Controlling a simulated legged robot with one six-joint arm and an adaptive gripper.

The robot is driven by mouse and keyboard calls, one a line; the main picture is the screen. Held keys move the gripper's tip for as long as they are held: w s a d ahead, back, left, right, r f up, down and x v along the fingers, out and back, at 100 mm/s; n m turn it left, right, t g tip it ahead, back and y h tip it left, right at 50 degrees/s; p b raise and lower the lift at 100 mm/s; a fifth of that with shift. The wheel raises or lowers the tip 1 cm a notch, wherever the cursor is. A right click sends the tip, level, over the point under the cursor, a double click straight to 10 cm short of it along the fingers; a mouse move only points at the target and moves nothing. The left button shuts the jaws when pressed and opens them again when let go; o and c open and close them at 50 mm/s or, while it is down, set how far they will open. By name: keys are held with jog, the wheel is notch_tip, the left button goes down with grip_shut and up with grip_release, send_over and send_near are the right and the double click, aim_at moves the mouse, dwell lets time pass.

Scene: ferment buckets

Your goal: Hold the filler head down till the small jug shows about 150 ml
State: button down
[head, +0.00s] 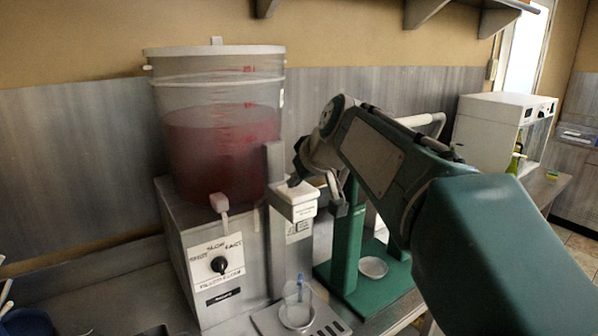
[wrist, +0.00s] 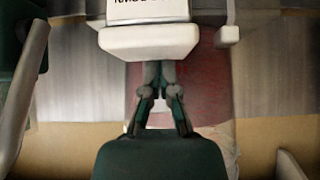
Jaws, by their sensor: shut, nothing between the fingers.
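The white filler head (head: 297,203) sits on a grey post beside the bucket and carries small printed labels. The small clear jug (head: 297,312) stands below it on the slotted drip tray (head: 335,327); its liquid level is too small to read. My gripper (head: 293,182) is at the top of the filler head, fingers together and empty. In the wrist view my gripper (wrist: 157,68) meets the edge of the white filler head (wrist: 148,42); whether it presses down on it I cannot tell.
A large clear bucket (head: 222,145) of red liquid stands on a metal box with a black knob (head: 218,264). A green stand (head: 348,240) with a small round dish (head: 373,267) is close on the right. A white cabinet (head: 490,135) stands farther right.

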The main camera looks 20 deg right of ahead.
aim_at(305, 219)
jog(key=shift+d+f, duration=0.1)
jog(key=shift+d, duration=0.3)
notch_tip(305, 219, down, 9)
jog(key=shift+s+f, duration=0.1)
jog(key=shift+f, duration=0.05)
dwell(1.3)
dwell(1.3)
notch_tip(305, 219, up, 4)
jog(key=shift+a+r, duration=0.1)
jog(key=shift+r, duration=0.15)
jog(key=v, duration=1)
